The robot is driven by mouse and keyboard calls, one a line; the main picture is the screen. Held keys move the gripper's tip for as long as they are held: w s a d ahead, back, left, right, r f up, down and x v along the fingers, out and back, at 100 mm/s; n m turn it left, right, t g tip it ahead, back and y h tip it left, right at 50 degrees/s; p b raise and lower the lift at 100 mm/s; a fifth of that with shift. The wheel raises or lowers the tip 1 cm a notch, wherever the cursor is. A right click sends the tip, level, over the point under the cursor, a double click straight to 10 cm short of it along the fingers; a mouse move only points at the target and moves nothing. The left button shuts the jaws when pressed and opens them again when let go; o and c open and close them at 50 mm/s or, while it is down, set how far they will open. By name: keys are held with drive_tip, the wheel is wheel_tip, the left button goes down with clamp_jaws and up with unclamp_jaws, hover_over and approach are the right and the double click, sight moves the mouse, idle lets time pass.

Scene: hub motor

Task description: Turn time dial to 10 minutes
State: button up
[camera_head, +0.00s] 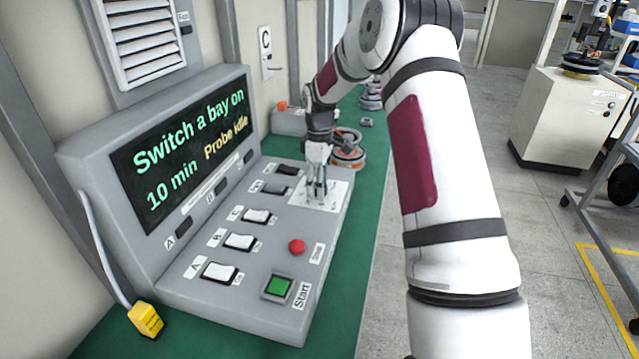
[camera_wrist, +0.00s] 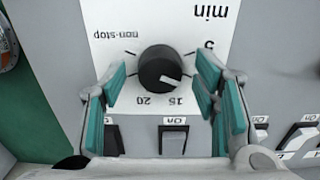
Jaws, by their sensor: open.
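The time dial (camera_wrist: 158,66) is a black round knob on a white label plate (camera_wrist: 105,18) in the wrist view. Its white pointer line points right and slightly down, between the 5 and 15 marks. The label there is hidden by a finger. My gripper (camera_wrist: 161,72) is open, with one teal-padded finger on each side of the dial and a visible gap on both sides. In the head view my gripper (camera_head: 317,195) points down over the plate (camera_head: 333,192), hiding the dial. The display (camera_head: 185,150) reads "Switch a bay on", "10 min" and "Probe idle".
The grey console has several white rocker switches (camera_head: 220,272), a red button (camera_head: 297,247) and a green Start button (camera_head: 278,287). Dark switches (camera_head: 287,170) lie beside the plate. Orange-grey round parts (camera_head: 348,155) stand behind my gripper on the green bench (camera_head: 345,300).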

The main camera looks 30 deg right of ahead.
wheel_tip(320, 180, up, 12)
drive_tip(key=shift+f, duration=0.15)
idle(0.7)
drive_tip(key=s+a+r+m+t+h+p, duration=0.1)
drive_tip(key=s+a+r+m, duration=0.1)
drive_tip(key=s+a+r, duration=0.45)
drive_tip(key=s+a+r+m+t+p, duration=0.15)
drive_tip(key=s+a+r, duration=0.25)
drive_tip(key=s+r, duration=0.5)
drive_tip(key=s+a+f+m+t, duration=0.1)
drive_tip(key=s+a+m, duration=0.1)
drive_tip(key=s, duration=1)
drive_tip(key=s+a+f+m+y, duration=0.1)
drive_tip(key=s+a+f+m, duration=0.1)
drive_tip(key=s, duration=1)
drive_tip(key=shift+a+m+t+p, duration=0.35)
drive_tip(key=shift+a+m, duration=0.4)
drive_tip(key=shift+a, duration=0.5)
drive_tip(key=shift+w, duration=0.1)
